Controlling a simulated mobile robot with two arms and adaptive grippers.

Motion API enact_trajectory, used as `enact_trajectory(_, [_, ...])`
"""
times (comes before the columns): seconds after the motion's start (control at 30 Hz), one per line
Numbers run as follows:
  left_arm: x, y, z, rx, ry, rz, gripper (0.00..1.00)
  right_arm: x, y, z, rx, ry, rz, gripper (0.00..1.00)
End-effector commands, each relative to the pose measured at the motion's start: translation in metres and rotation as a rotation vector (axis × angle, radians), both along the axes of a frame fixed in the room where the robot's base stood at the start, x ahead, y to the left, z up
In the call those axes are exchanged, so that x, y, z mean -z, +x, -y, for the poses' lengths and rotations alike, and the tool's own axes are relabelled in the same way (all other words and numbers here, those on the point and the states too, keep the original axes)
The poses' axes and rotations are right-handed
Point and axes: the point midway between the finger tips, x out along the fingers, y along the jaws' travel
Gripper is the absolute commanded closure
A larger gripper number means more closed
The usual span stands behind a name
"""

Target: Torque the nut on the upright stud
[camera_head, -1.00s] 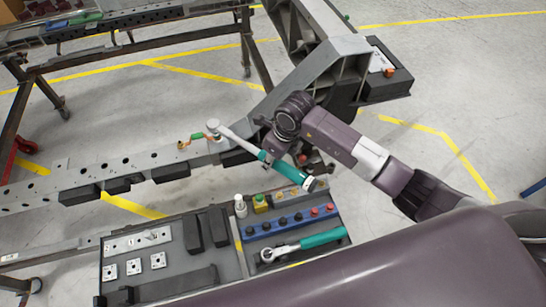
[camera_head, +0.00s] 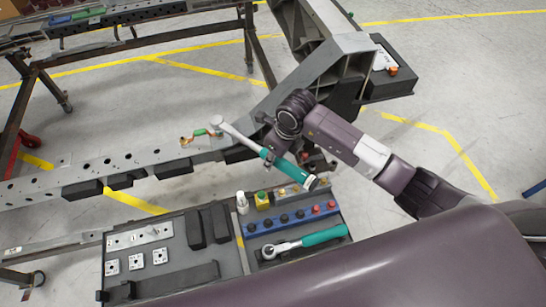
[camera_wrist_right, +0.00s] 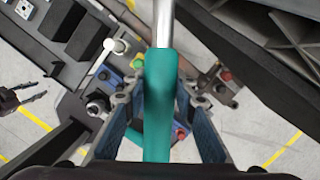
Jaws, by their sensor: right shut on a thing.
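My right gripper (camera_head: 272,148) is shut on the torque wrench, around its teal handle (camera_head: 295,173). In the right wrist view the handle (camera_wrist_right: 160,105) runs between the two fingers (camera_wrist_right: 160,125). The wrench's silver head (camera_head: 217,121) is at the rail's top, beside a copper lug with a green sleeve (camera_head: 200,133). The upright stud and nut are hidden under the head; I cannot tell how the socket sits on them. A dark pronged shape at the left edge of the right wrist view looks like my left gripper (camera_wrist_right: 32,92), fingers apart and empty.
The chassis rail (camera_head: 130,163) runs across the middle. A black box (camera_head: 388,82) is behind right.

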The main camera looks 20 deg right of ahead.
Motion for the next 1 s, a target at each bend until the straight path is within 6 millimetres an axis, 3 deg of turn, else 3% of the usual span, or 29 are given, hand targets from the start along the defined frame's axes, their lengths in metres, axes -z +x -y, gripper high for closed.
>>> enact_trajectory(1.0, [-0.012, 0.0, 0.0, 0.0, 0.0, 0.0, 0.67, -0.021, 0.003, -0.001, 0.0, 0.005, 0.01, 1.0])
